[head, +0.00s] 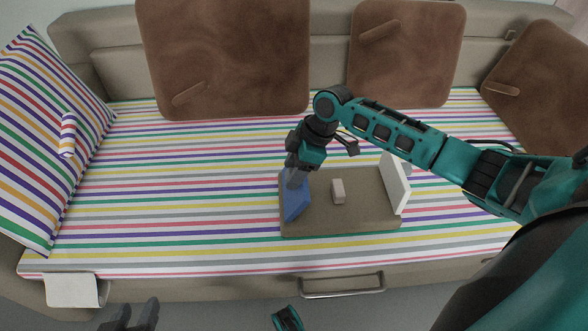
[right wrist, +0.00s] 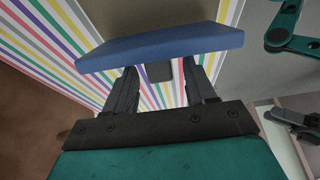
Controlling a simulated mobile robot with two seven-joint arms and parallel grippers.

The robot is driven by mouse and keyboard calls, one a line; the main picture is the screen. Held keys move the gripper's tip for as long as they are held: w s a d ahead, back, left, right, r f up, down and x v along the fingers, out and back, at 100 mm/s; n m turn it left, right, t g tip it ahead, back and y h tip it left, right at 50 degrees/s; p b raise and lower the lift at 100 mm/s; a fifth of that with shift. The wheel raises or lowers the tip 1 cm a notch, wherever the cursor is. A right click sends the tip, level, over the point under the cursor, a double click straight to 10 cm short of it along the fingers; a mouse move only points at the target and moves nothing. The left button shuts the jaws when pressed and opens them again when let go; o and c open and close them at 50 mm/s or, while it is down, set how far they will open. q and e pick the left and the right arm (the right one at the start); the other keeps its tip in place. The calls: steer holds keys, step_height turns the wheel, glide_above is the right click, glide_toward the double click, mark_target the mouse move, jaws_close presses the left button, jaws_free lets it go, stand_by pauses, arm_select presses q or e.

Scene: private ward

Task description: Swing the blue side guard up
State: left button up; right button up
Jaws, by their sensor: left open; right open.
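The blue side guard (head: 296,204) is a flat panel at the left end of a brown base (head: 365,218) lying on the striped bed; in the head view it leans at an angle. My right gripper (head: 295,178) is open at the guard's upper end and covers part of it. In the right wrist view the guard (right wrist: 160,46) spans across the tips of my open right gripper (right wrist: 168,72); whether they touch is unclear. My left gripper (head: 137,314) is open and empty at the bottom edge of the head view, away from the guard.
A white panel (head: 396,182) stands at the base's right end. A small pinkish block (head: 338,191) sits on the base. Brown cushions (head: 225,55) line the back, and a striped pillow (head: 50,130) lies at left. The bed left of the base is clear.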

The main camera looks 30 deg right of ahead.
steer(key=shift+c, duration=0.2)
jaws_close()
stand_by(0.3)
